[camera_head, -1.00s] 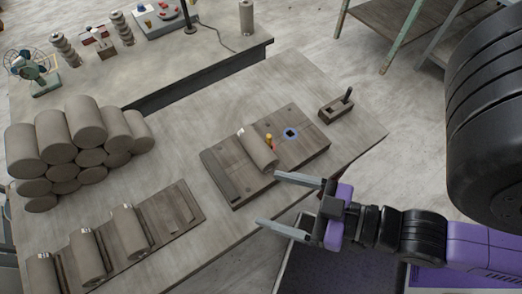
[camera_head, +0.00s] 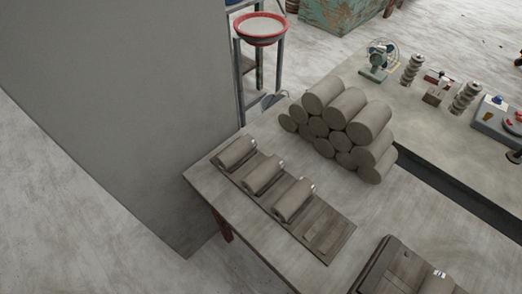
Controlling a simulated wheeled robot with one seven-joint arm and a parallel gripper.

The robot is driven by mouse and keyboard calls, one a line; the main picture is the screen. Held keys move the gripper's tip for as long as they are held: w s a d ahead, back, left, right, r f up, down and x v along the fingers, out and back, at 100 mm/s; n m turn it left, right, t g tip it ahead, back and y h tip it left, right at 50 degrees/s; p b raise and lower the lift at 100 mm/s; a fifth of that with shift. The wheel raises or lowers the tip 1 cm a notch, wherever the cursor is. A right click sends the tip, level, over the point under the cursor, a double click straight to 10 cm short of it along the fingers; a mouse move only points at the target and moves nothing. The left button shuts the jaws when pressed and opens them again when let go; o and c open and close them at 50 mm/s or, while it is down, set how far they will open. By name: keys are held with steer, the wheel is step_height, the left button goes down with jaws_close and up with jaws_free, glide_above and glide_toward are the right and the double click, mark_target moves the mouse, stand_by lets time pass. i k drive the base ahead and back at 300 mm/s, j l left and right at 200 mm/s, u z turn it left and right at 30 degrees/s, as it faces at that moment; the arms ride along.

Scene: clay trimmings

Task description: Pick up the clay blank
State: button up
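Several grey clay cylinders are in view, and I cannot tell which is the clay blank. One clay cylinder (camera_head: 437,284) lies on a wooden board (camera_head: 403,268), cut off by the bottom edge at the right. Three more lie side by side on a slatted wooden rack (camera_head: 328,233): the left cylinder (camera_head: 237,152), the middle cylinder (camera_head: 262,175) and the right cylinder (camera_head: 294,199). The rack's right end is bare. A stack of larger clay cylinders (camera_head: 345,110) lies behind the rack. My gripper is not in view.
The grey table (camera_head: 375,215) is clear between rack, stack and board. A grey wall or pillar (camera_head: 125,100) stands close to its left end. A stand with a red-rimmed basin (camera_head: 262,27) is behind. A second table holds a fan (camera_head: 378,60) and tools. Open floor lies front left.

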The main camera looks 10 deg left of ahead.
mark_target(227, 158)
steer(key=u, duration=1.45)
steer(key=i+l+u, duration=0.15)
steer(key=i, duration=0.2)
steer(key=i+u, duration=0.1)
steer(key=i, duration=0.2)
